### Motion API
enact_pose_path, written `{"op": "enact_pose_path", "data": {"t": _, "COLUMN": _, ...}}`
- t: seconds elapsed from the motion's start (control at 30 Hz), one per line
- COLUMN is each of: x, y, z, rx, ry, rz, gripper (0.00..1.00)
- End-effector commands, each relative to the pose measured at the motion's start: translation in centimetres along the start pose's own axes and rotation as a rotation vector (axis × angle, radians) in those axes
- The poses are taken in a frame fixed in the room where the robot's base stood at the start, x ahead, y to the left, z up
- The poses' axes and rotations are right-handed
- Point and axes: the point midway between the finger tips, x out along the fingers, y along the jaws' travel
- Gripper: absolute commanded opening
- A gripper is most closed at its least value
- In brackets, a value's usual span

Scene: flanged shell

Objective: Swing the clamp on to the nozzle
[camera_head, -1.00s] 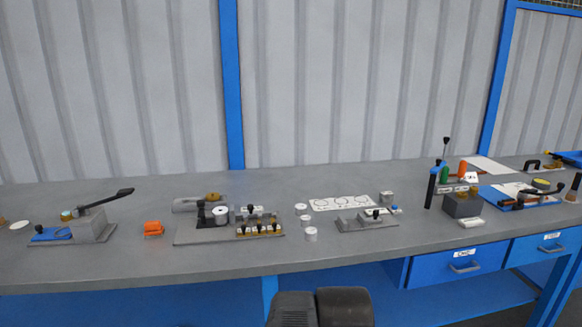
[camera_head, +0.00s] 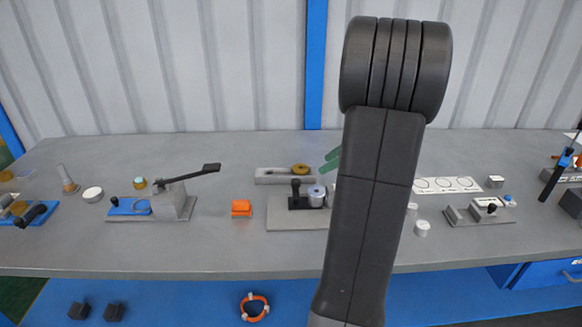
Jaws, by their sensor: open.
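A grey plate fixture (camera_head: 278,221) stands on the bench left of my arm. It carries a black upright piece with a knob (camera_head: 296,190), which may be the clamp, beside a short metal cylinder (camera_head: 317,197), which may be the nozzle. I cannot tell whether the two touch. My arm hides the right part of this fixture. The rest of my gripper is hidden.
A grey block with a brass ring (camera_head: 301,168) lies behind the fixture. An orange piece (camera_head: 241,208) and a lever fixture with a blue plate (camera_head: 128,206) stand left. A small fixture (camera_head: 481,213) and white cylinders (camera_head: 422,228) stand right. Bare bench lies in front.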

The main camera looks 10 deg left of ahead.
Motion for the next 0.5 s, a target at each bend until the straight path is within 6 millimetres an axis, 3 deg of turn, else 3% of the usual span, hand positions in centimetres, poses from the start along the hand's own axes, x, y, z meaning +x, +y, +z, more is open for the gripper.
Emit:
{"op": "enact_pose_path", "data": {"t": 0.23, "x": 2.2, "y": -0.4, "z": 0.3, "rx": 0.018, "ry": -0.011, "rz": 0.004, "gripper": 0.47}}
{"op": "enact_pose_path", "data": {"t": 0.5, "x": 7.9, "y": -0.3, "z": 0.3, "rx": 0.016, "ry": -0.009, "rz": 0.006, "gripper": 0.47}}
